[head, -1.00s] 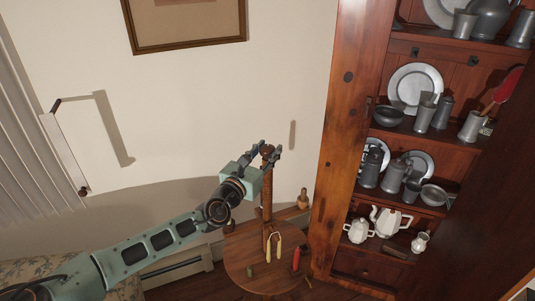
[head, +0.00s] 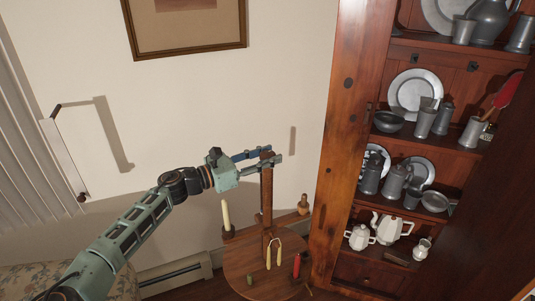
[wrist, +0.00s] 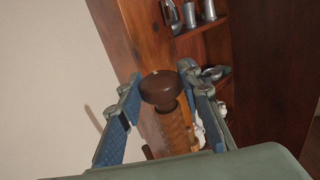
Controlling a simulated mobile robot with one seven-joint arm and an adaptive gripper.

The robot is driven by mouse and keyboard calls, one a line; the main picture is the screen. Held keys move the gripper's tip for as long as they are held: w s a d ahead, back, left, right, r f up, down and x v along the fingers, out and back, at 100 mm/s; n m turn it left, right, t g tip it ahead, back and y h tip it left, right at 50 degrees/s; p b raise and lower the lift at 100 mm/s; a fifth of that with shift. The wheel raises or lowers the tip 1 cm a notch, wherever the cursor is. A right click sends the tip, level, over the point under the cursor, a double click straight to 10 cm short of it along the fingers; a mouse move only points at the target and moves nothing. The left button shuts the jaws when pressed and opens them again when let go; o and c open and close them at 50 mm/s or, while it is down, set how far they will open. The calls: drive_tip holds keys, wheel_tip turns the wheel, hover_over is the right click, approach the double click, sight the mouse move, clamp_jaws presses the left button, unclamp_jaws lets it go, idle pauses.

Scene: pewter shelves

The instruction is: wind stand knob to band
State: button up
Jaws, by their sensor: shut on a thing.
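The stand is a tall wooden post (head: 267,200) rising from a round wooden table (head: 245,262). Its round dark brown knob (wrist: 160,88) is at the top, and a ridged, lighter brown shaft (wrist: 175,128) shows below it in the wrist view. My gripper (head: 270,157) reaches in from the left at the post's top. In the wrist view my gripper (wrist: 160,82) has one finger on each side of the knob and is shut on it. In the head view the fingers partly hide the knob. I cannot make out a band on the stand.
Pale candles (head: 268,257) hang low on the stand, and a red candle (head: 297,266) stands on the table. Another pale candle (head: 225,214) stands behind, to the left. A wooden cabinet (head: 345,140) with pewter and white pots rises close on the right.

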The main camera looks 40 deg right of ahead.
drive_tip(key=m+g+y, duration=0.1)
drive_tip(key=m+g, duration=0.1)
drive_tip(key=g, duration=0.1)
drive_tip(key=m+g+y, duration=0.1)
drive_tip(key=m+g, duration=0.1)
drive_tip(key=g, duration=0.1)
drive_tip(key=shift+w+d, duration=0.1)
drive_tip(key=shift+d, duration=0.05)
drive_tip(key=shift+f+m+g+y+b, duration=0.2)
drive_tip(key=shift+m+g+y+b, duration=0.8)
drive_tip(key=shift+m+g+y, duration=1.4)
drive_tip(key=shift+s+g, duration=0.2)
drive_tip(key=shift+g, duration=0.5)
drive_tip(key=o, duration=1.1)
drive_tip(key=shift+o, duration=0.4)
drive_tip(key=shift+r, duration=0.15)
drive_tip(key=shift+w+r, duration=0.1)
drive_tip(key=shift+r, duration=0.25)
wheel_tip(320, 180, up, 9)
drive_tip(key=shift+r, duration=0.1)
